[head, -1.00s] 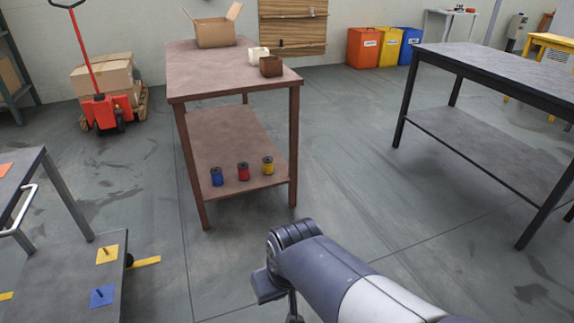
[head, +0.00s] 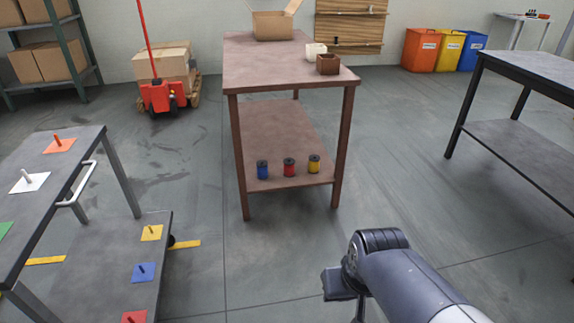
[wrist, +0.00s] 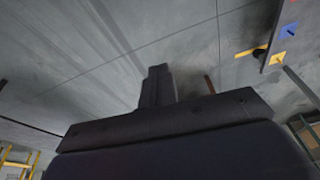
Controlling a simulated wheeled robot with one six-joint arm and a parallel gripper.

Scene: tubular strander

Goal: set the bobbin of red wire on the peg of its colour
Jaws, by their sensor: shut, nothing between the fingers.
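The bobbin of red wire (head: 289,167) stands upright on the lower shelf of the brown table, between a blue bobbin (head: 262,169) and a yellow bobbin (head: 314,163). A red square (head: 134,317) shows at the bottom edge of the head view, on the lower deck of the grey cart; its peg is mostly cut off. A blue square (head: 143,273) and a yellow square (head: 151,233), each with a peg, lie behind it. My gripper (wrist: 157,72) is shut and empty over the floor in the wrist view, apart from the bobbins.
The cart's top (head: 70,165) carries orange (head: 59,145), white (head: 28,182) and green squares. The brown table's top (head: 270,65) overhangs the bobbins' shelf (head: 280,140). A dark table (head: 520,150) stands at right. Open floor lies between cart and brown table.

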